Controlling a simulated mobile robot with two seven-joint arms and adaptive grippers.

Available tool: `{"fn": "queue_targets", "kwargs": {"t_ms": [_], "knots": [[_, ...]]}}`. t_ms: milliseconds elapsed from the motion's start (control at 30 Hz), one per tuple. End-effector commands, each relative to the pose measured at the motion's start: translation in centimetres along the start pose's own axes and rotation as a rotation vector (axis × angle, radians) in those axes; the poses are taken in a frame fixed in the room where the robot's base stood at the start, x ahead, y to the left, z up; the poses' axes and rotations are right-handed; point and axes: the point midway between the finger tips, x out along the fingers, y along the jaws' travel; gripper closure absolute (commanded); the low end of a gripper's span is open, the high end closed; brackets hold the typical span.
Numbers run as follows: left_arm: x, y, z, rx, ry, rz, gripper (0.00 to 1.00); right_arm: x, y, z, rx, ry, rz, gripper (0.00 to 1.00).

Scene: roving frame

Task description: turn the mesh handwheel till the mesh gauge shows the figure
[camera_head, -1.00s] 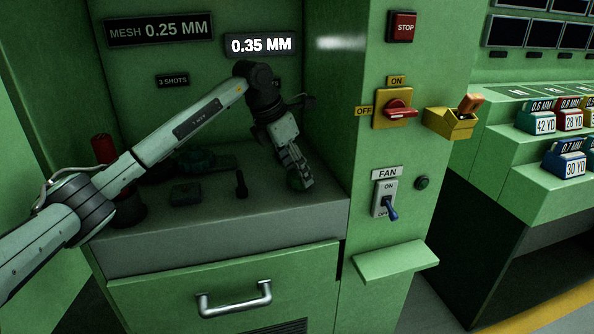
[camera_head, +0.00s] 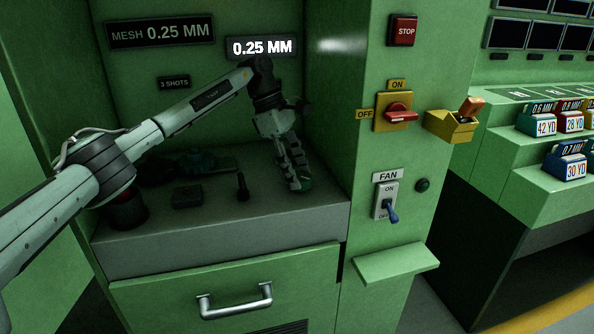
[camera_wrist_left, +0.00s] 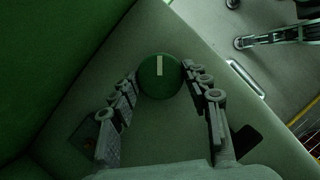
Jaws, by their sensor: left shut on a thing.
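The mesh handwheel (camera_wrist_left: 159,76) is a round green knob with a pale line mark on top, seen in the left wrist view. In the head view only a bit of its green (camera_head: 307,184) shows, mostly hidden by my gripper. My left gripper (camera_head: 294,182) points down over the right part of the grey counter and is shut on the handwheel, a finger on each side. The lit mesh gauge (camera_head: 262,48) reads 0.25 MM. The plate left of it (camera_head: 160,32) reads MESH 0.25 MM. My right gripper is not seen.
The green side panel to the right carries a red STOP button (camera_head: 403,30), a red rotary switch (camera_head: 399,112) and a FAN toggle (camera_head: 388,208). A drawer handle (camera_head: 235,302) sits below.

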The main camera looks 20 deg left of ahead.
Motion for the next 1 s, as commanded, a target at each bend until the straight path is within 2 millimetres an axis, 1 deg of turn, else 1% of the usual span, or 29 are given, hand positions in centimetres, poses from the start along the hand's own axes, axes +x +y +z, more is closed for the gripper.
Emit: {"fn": "queue_targets", "kwargs": {"t_ms": [200,400,967,1000], "knots": [[-0.08,0.15,-0.01,0.118,0.001,-0.048,0.82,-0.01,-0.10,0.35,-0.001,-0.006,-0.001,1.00],[-0.01,0.16,-0.03,0.183,0.003,-0.075,0.82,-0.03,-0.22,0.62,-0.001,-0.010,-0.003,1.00],[-0.03,0.19,-0.07,0.210,0.003,-0.085,0.82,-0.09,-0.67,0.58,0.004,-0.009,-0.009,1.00],[-0.03,0.19,-0.07,0.210,0.003,-0.085,0.51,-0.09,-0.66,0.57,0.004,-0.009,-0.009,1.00]]}}
